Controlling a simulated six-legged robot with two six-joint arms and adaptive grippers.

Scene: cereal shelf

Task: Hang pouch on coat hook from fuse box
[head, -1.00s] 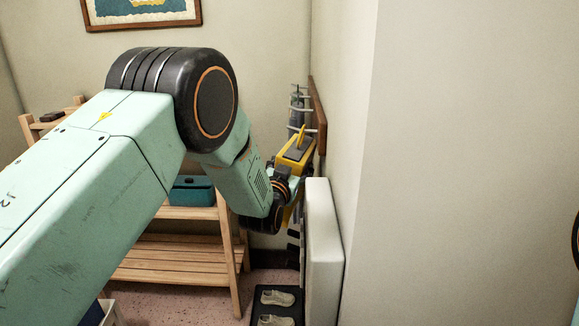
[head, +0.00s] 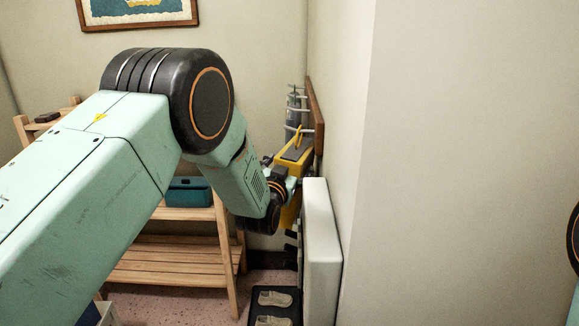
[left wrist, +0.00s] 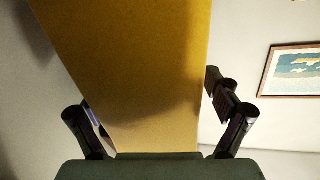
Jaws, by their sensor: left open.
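The yellow pouch (head: 292,160) has a grey panel and a yellow loop on top. It is upright beside the hook rack (head: 316,115), a brown board with pale metal hooks on the wall. The loop is close to a lower hook; I cannot tell whether it is over it. My left gripper (head: 279,172) is open at the pouch, partly hidden by my wrist. In the left wrist view, its fingers (left wrist: 160,128) stand apart on both sides of the pouch (left wrist: 135,65), which fills the middle. My right gripper is out of view.
A white box (head: 322,240), perhaps the fuse box, projects from the wall below the rack. A dark bottle-like item (head: 293,108) hangs behind the pouch. A wooden shelf (head: 175,262) holding a teal case (head: 188,191) stands left. Shoes (head: 274,299) lie on a dark mat below.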

